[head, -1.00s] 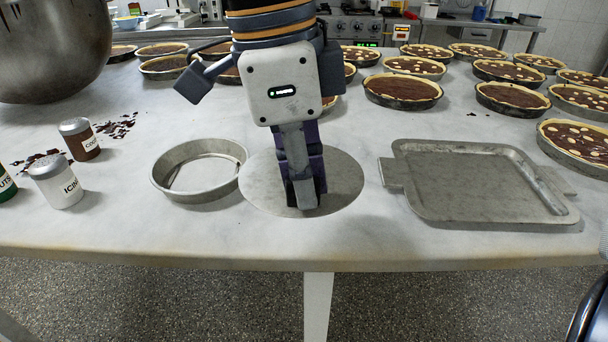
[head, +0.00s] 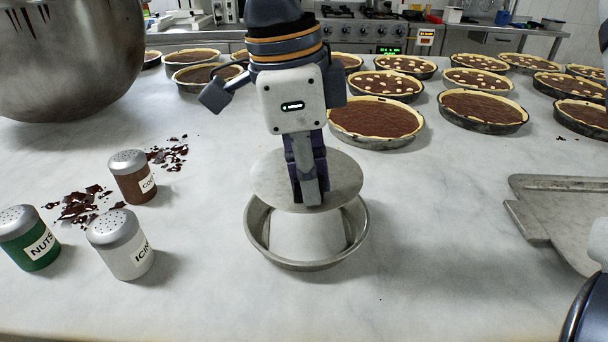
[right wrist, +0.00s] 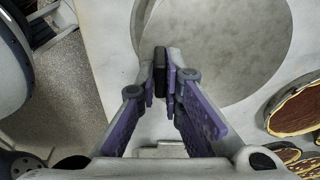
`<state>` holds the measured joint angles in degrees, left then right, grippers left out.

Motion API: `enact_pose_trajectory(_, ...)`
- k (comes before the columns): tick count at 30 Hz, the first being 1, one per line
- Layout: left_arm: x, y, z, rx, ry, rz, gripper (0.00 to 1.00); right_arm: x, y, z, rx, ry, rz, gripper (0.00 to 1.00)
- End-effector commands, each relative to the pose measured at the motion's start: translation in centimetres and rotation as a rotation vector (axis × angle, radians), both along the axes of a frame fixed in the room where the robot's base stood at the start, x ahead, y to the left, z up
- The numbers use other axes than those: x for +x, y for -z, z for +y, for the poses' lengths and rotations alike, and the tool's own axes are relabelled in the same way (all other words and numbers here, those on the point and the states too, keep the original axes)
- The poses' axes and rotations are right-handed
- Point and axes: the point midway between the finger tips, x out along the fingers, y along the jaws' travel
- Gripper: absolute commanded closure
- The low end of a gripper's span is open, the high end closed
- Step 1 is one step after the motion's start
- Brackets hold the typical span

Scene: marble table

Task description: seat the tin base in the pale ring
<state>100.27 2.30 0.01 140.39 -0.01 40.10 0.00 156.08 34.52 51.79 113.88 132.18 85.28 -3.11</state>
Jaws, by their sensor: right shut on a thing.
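The tin base is a flat grey disc (head: 345,180). My right gripper (head: 310,198) comes down from above and is shut on the disc near its front edge. The pale ring (head: 305,264) is a shallow metal hoop with an open middle, lying on the table. The disc is over the back part of the ring and hides its far rim. The front of the ring shows below the disc, so the two are not lined up in this view. In the right wrist view the fingertips (right wrist: 166,70) meet at the disc (right wrist: 215,45). My left gripper is not in view.
Shakers for nuts (head: 30,240), icing (head: 120,245) and cocoa (head: 132,178) stand at the left beside chocolate crumbs (head: 80,207). A steel mixing bowl (head: 65,60) is behind them. Several tarts (head: 376,120) fill the back right. A metal tray (head: 560,205) lies at the right.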

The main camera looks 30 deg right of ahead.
Motion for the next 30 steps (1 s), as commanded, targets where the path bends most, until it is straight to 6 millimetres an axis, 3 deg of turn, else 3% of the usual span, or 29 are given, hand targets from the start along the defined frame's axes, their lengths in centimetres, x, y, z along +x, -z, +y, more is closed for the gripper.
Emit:
enact_pose_trajectory(8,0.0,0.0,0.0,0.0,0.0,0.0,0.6,0.0,0.7,0.0,-0.002,-0.001,-0.001,1.0)
enact_pose_trajectory(21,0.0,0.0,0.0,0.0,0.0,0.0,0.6,0.0,5.2,0.0,-0.002,0.0,-0.001,1.0)
enact_pose_trajectory(30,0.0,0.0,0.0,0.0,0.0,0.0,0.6,0.0,5.8,0.0,-0.001,-0.001,-0.002,1.0)
